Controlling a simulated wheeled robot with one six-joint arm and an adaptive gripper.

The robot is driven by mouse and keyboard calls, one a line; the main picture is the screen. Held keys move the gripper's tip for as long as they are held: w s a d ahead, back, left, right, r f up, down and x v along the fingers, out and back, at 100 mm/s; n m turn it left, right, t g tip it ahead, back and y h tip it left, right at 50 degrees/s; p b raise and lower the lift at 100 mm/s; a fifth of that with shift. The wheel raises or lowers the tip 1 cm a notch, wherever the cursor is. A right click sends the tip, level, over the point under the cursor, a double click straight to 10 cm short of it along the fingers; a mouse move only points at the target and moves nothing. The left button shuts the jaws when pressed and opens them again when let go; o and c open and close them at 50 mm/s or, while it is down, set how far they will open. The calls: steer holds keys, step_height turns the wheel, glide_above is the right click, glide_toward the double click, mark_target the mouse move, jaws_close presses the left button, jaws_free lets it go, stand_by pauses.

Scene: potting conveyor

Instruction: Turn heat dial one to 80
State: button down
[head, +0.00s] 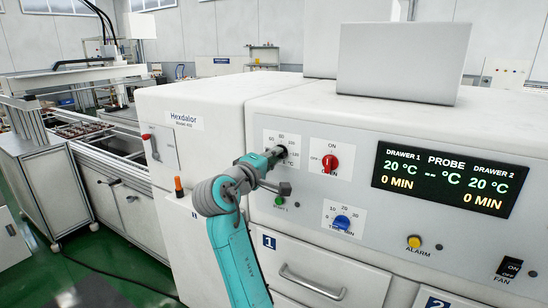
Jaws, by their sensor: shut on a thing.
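Heat dial one (284,154) is on the left of the white oven's front panel, above drawer 1, with temperature marks and "°C" around it. My gripper (277,153) is at the dial and shut on its knob. The gripper and arm hide most of the knob and the left part of its scale, so the dial's pointer cannot be read. The display (447,181) reads 20 °C and 0 MIN for drawer 1, and the same for drawer 2.
A red on-off knob (330,163) sits just right of the dial. A blue time dial (342,222) is below it. Drawer 1 (313,284) is closed under the panel. A yellow alarm button (414,242) and black fan switch (509,267) are at right. A conveyor stands at left.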

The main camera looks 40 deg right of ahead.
steer(key=shift+m, duration=7.9)
steer(key=shift+f+m, duration=0.1)
steer(key=shift+m, duration=0.2)
steer(key=c, duration=1.2)
jaws_free()
steer(key=shift+o, duration=0.2)
steer(key=shift+a, duration=0.1)
steer(key=v, duration=1.1)
steer(key=shift+s+a, duration=0.15)
steer(key=shift+a, duration=0.25)
